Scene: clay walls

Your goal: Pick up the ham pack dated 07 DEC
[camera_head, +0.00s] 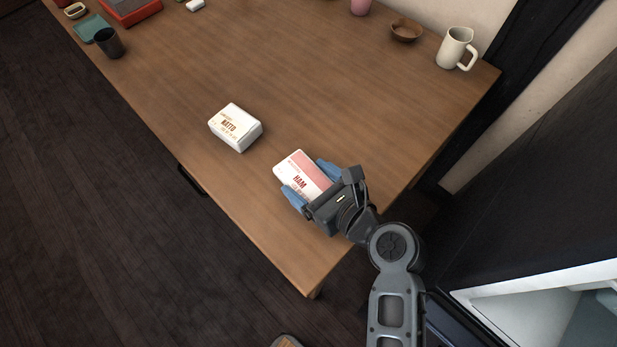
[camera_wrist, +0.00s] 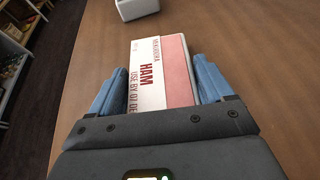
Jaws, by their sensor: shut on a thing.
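The ham pack (camera_head: 301,172) is a flat pink and white box near the table's front corner in the head view. In the wrist view the ham pack (camera_wrist: 162,72) shows red print reading HAM and a line starting USE BY 07 DE, its end cut off by my gripper. My gripper (camera_head: 311,181) is shut on the ham pack, with a blue finger against each long side. In the wrist view my gripper (camera_wrist: 155,85) has the pack between its fingers. I cannot tell whether the pack touches the table.
A white natto pack (camera_head: 236,127) sits on the wooden table (camera_head: 330,100) left of the ham pack. A cream mug (camera_head: 456,48), a brown bowl (camera_head: 406,30) and a dark cup (camera_head: 108,42) stand farther back. The table's middle is clear. A dark wall rises at right.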

